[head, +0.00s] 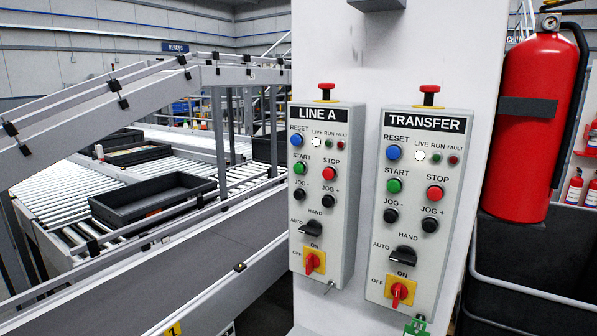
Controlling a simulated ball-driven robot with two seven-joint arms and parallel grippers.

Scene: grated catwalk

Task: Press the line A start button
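The LINE A control box (345,200) is mounted on a white column in the middle of the head view. Its green start button (299,168) sits under the START label, on the left side of the panel. The blue reset button (297,140) is above it, the red stop button (329,173) is to its right, and a black jog button (299,194) is below. A red mushroom button (326,88) stands on top of the box. Nothing covers the panel. Neither of my grippers is in view.
A similar TRANSFER box (422,210) hangs close on the right with its own green start button (394,186). A red fire extinguisher (538,125) is further right. Roller conveyors with a black tray (152,197) and a sloping rail (95,118) fill the left.

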